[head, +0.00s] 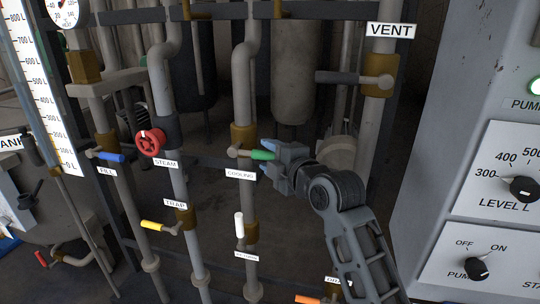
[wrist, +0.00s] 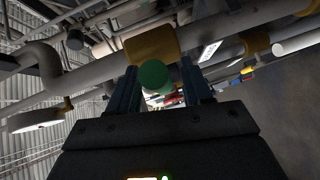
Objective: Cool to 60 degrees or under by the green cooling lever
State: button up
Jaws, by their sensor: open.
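The green cooling lever (head: 263,155) sticks out to the right from a brass valve on a vertical pipe, above the COOLING label (head: 240,175). It lies about level in the head view. My gripper (head: 268,160) is at the lever's green end, with its fingers pointing left. In the wrist view the green lever end (wrist: 154,75) shows between the two dark fingers of my gripper (wrist: 160,92). The jaws are open, with one finger on each side of the lever. I cannot tell whether either finger touches it. No temperature reading is legible.
The red STEAM wheel (head: 150,142), blue FILL lever (head: 110,156), yellow TRAP lever (head: 153,225) and a white lever (head: 239,226) are on nearby pipes. The grey VENT lever (head: 340,78) is above my gripper. A grey control cabinet (head: 440,150) stands at right.

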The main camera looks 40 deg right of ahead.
jog(key=shift+c, duration=0.2)
grip_shut()
dwell(0.3)
